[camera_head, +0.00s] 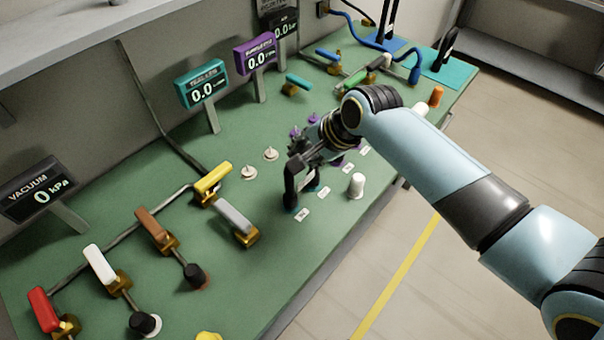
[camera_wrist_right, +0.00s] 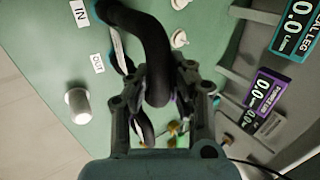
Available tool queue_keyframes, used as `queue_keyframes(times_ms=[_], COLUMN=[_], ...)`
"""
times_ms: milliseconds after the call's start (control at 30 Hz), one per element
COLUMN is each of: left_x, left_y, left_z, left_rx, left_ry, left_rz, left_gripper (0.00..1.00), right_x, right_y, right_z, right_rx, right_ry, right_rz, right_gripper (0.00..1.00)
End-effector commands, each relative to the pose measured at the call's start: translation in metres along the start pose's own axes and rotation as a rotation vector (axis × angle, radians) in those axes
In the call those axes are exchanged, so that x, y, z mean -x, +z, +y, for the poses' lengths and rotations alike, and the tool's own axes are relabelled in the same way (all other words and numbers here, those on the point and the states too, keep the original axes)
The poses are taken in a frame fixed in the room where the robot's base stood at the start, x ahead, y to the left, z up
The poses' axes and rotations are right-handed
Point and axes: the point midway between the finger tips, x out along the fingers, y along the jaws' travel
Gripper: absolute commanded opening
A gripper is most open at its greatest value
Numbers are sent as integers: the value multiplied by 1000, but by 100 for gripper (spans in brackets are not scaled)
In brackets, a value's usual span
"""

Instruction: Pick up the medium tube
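A black curved tube (camera_head: 291,185), which looks like the medium tube, arches over the green bench, with one end down beside the white labels. In the right wrist view the tube (camera_wrist_right: 151,38) curves across the top and runs down between the fingers of my right gripper (camera_wrist_right: 160,90). My right gripper (camera_head: 312,150) is at the upper part of the tube in the head view. The tube hides the fingertips, so I cannot tell whether they are closed on it. My left gripper is in neither view.
A white peg (camera_head: 357,186) stands at the bench's front edge. Grey (camera_head: 236,217) and yellow (camera_head: 212,178) valve handles stand left of the gripper. Teal (camera_head: 202,92) and purple (camera_head: 258,60) displays stand behind. Blue tubing (camera_head: 362,38) lies at the far end.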

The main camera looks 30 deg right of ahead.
Motion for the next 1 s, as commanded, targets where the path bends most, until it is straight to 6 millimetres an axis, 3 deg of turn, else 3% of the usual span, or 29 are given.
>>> queue_keyframes(times_ms=[133,1000], left_x=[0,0], left_y=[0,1], left_z=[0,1], left_rx=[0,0], left_ry=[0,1], left_rz=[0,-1], left_gripper=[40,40], right_x=[0,1], right_y=[0,0], right_z=[0,-1], right_rx=[0,0], right_ry=[0,-3], right_rz=[0,1], right_gripper=[0,0])
